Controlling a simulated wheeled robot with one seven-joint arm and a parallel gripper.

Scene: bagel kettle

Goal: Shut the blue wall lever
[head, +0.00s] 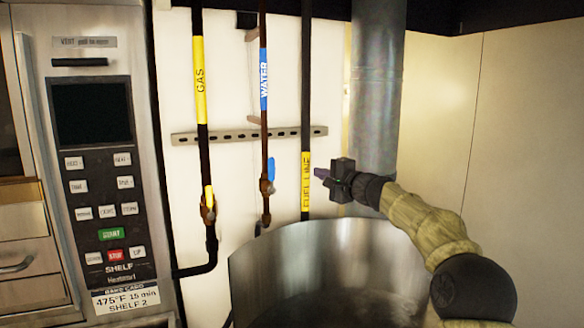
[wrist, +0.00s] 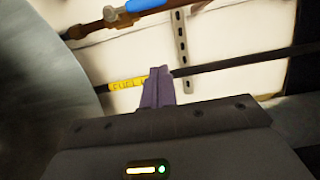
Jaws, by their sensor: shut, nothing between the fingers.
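The blue lever (head: 271,168) sits on the brass valve (head: 266,187) of the pipe marked WATER. It points up, roughly along the pipe. In the wrist view the blue lever (wrist: 145,5) shows at the top edge, partly cut off, beside its brass valve (wrist: 112,13). My gripper (head: 319,172) is shut and empty, its purple fingers pointing left toward the wall. It is to the right of the lever and apart from it, by the pipe marked FUEL LINE. The shut fingertips (wrist: 160,71) also show in the wrist view.
The FUEL LINE pipe (head: 306,130) stands between my gripper and the lever in the picture. A GAS pipe (head: 200,110) with a yellow lever (head: 209,196) is further left. A large metal kettle (head: 300,265) stands below, and an oven panel (head: 100,170) is at left.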

